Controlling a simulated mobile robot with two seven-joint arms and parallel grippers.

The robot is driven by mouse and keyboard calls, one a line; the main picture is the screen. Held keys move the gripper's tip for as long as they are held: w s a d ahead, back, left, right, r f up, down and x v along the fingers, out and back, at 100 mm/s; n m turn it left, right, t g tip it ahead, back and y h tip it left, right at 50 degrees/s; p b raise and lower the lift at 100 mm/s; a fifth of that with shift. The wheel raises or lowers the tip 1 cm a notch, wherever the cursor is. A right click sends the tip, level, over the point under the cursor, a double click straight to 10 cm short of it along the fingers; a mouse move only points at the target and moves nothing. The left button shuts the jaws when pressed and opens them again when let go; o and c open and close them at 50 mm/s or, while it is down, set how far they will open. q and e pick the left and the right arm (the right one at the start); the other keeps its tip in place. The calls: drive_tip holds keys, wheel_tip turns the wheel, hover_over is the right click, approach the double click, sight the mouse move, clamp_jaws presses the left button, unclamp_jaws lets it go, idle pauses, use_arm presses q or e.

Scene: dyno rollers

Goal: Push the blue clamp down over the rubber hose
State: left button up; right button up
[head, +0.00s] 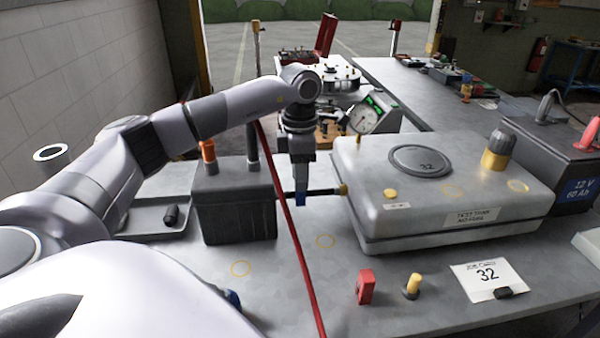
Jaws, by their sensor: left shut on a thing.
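The blue clamp (300,200) is small and upright in the head view, at the black rubber hose (325,191). The hose runs between a dark ribbed box (235,215) and the yellow fitting (343,188) on the left side of a grey tank (445,225). My left gripper (300,183) points straight down above the hose and is shut on the blue clamp. Its fingers hide part of the clamp and the hose. I cannot tell how far the clamp sits over the hose. My right gripper is not in view.
A dial gauge (367,115) stands behind the tank. A red block (365,287), a yellow-topped peg (412,286) and a card (487,274) lie at the front. The bench between box and tank is mostly clear.

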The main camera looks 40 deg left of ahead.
use_arm(q)
drive_tip(key=shift+f, duration=0.15)
drive_tip(key=o, duration=1)
drive_tip(key=shift+r, duration=3.6)
